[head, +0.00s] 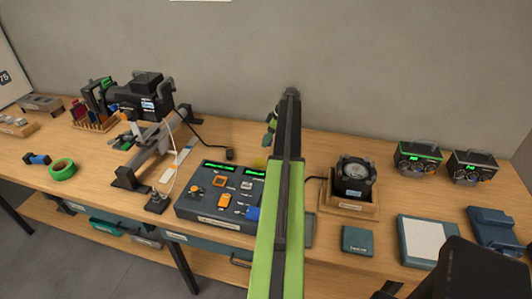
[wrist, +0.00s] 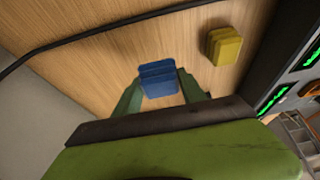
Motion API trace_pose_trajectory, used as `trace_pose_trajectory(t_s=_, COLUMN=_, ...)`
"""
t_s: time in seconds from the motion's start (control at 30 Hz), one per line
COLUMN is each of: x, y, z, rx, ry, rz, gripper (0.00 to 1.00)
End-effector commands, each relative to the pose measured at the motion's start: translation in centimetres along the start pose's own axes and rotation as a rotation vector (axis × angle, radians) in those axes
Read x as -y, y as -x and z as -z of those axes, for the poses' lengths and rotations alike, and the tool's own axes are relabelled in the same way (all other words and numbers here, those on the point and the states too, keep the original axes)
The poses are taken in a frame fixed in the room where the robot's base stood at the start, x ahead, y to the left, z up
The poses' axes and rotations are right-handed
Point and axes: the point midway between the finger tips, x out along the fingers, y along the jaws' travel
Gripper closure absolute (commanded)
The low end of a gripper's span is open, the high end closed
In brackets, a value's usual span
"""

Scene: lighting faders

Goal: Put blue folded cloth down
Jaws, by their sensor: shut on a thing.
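The blue folded cloth (wrist: 158,78) is in the wrist view, between the two green fingers of my gripper (wrist: 158,88). The gripper is shut on it. The wood tabletop lies behind the cloth, and I cannot tell whether the cloth touches it. In the head view my arm crosses the middle, with a green part of my gripper (head: 270,128) showing at its far left side. The cloth is not clearly visible there.
A yellow folded cloth (wrist: 224,45) lies on the table near the blue one. A black cable (wrist: 110,27) runs across the wood. The fader console (head: 217,193) with green displays is close by. A boxed device (head: 353,180) stands right of my arm.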

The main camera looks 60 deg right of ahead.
Motion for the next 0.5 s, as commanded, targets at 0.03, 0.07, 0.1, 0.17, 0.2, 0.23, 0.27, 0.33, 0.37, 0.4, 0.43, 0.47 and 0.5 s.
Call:
trace_pose_trajectory(t_s=0.03, x=0.0, y=-0.5, z=0.2, rx=0.000, ry=0.001, rz=0.000, gripper=0.96)
trace_pose_trajectory(t_s=0.07, x=0.0, y=-0.5, z=0.3, rx=0.000, ry=0.001, rz=0.000, gripper=0.96)
trace_pose_trajectory(t_s=0.1, x=0.0, y=-0.5, z=0.4, rx=0.000, ry=0.000, rz=0.000, gripper=0.96)
trace_pose_trajectory(t_s=0.17, x=0.0, y=-0.5, z=0.4, rx=0.000, ry=0.000, rz=0.000, gripper=0.96)
trace_pose_trajectory(t_s=0.2, x=0.0, y=-0.7, z=0.3, rx=0.000, ry=0.000, rz=0.000, gripper=0.96)
trace_pose_trajectory(t_s=0.23, x=0.0, y=-1.0, z=0.1, rx=0.000, ry=0.000, rz=0.000, gripper=0.96)
trace_pose_trajectory(t_s=0.27, x=0.0, y=-1.4, z=0.0, rx=0.000, ry=0.000, rz=0.000, gripper=0.96)
trace_pose_trajectory(t_s=0.33, x=0.0, y=-2.6, z=-0.5, rx=0.000, ry=0.000, rz=0.000, gripper=0.96)
trace_pose_trajectory(t_s=0.37, x=0.0, y=-3.2, z=-0.8, rx=0.000, ry=0.000, rz=0.000, gripper=0.96)
trace_pose_trajectory(t_s=0.4, x=0.0, y=-3.9, z=-1.1, rx=0.000, ry=0.001, rz=0.000, gripper=0.96)
trace_pose_trajectory(t_s=0.43, x=0.0, y=-4.3, z=-1.2, rx=0.000, ry=0.001, rz=0.000, gripper=0.96)
trace_pose_trajectory(t_s=0.47, x=0.0, y=-4.5, z=-1.3, rx=0.000, ry=0.001, rz=0.000, gripper=0.96)
trace_pose_trajectory(t_s=0.5, x=0.0, y=-4.5, z=-1.3, rx=0.000, ry=0.001, rz=0.000, gripper=0.96)
